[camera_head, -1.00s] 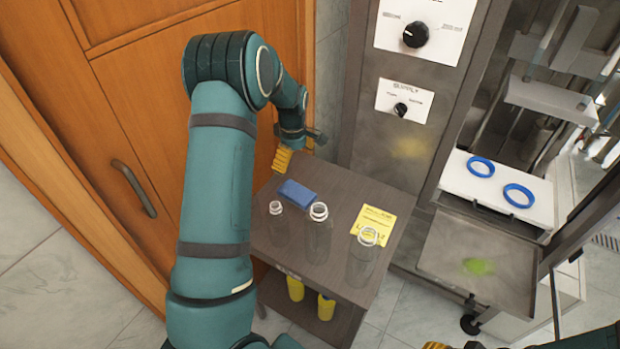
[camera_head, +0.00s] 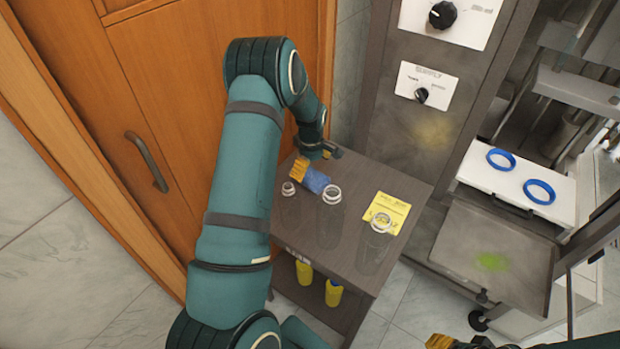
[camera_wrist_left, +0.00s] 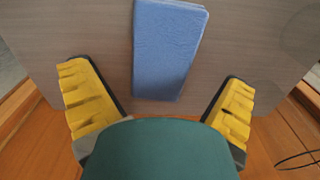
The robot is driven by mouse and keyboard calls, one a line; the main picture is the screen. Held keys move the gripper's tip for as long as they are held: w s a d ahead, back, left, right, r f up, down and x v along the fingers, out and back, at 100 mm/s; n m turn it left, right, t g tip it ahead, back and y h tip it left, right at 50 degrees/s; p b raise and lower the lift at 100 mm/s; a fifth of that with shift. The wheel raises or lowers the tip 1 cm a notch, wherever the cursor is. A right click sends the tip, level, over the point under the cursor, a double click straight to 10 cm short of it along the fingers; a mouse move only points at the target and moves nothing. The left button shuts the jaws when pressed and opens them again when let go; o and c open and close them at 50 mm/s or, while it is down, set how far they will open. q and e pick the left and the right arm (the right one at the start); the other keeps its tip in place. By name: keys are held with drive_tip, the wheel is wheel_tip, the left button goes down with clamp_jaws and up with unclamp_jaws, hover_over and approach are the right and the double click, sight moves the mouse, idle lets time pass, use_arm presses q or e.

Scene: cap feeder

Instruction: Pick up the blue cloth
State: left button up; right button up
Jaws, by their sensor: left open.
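The blue cloth (camera_head: 317,182) lies folded on the dark wooden side table, near its back left corner. In the left wrist view the cloth (camera_wrist_left: 168,50) lies between my two yellow fingers, with a clear gap on each side. My left gripper (camera_head: 302,170) is open at the cloth's left side and hides part of it. In the left wrist view the open left gripper (camera_wrist_left: 158,82) holds nothing. A yellow fingertip of my right gripper (camera_head: 440,341) shows at the bottom edge, and its jaw opening is hidden.
Several clear bottles stand on the side table (camera_head: 395,262), one (camera_head: 331,220) close to the cloth. A yellow sign (camera_head: 388,210) lies at the right. Yellow bottles (camera_head: 333,293) stand on the lower shelf. A wooden door is left, the metal machine (camera_head: 425,130) right.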

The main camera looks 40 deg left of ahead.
sight(311, 175)
use_arm(q)
wheel_tip(311, 175, down, 3)
drive_tip(key=shift+d+f, duration=0.1)
drive_tip(key=shift+f, duration=0.05)
drive_tip(key=c, duration=1)
wheel_tip(311, 175, up, 10)
drive_tip(key=shift+s+r+p, duration=0.1)
drive_tip(key=shift+p, duration=0.55)
drive_tip(key=shift+o, duration=0.5)
drive_tip(key=shift+c, duration=0.5)
drive_tip(key=shift+d, duration=0.1)
